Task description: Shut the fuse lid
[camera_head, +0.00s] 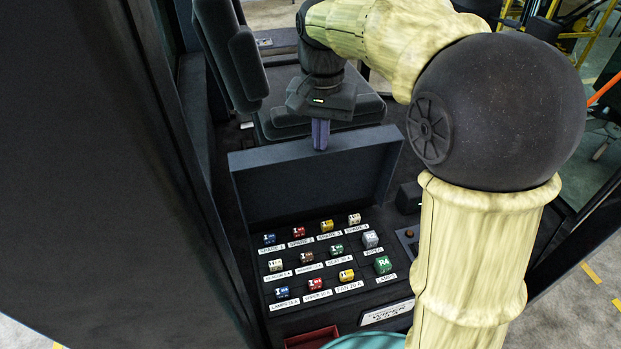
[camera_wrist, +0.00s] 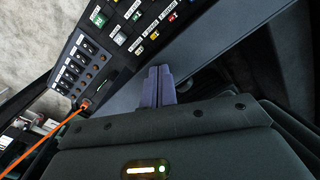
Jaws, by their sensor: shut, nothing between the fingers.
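The fuse lid (camera_head: 258,179) is a dark blue-grey panel standing open, raised at the back of the fuse box. In the wrist view the lid (camera_wrist: 208,62) runs diagonally beside the fuse rows. My gripper (camera_head: 320,146) is shut with nothing between its fingers. Its purple-grey fingertips are at the lid's top edge, near the middle; I cannot tell whether they touch it. The shut fingers also show in the wrist view (camera_wrist: 158,84), overlapping the lid. The fuse panel (camera_head: 300,271) lies uncovered below the lid, with several coloured, labelled fuses.
A dark seat (camera_head: 350,106) stands behind the lid. A red tray (camera_head: 312,338) is at the front of the fuse panel. A dark wall (camera_head: 90,180) fills the left side. A switch panel (camera_wrist: 83,62) and an orange cord (camera_wrist: 48,139) show in the wrist view.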

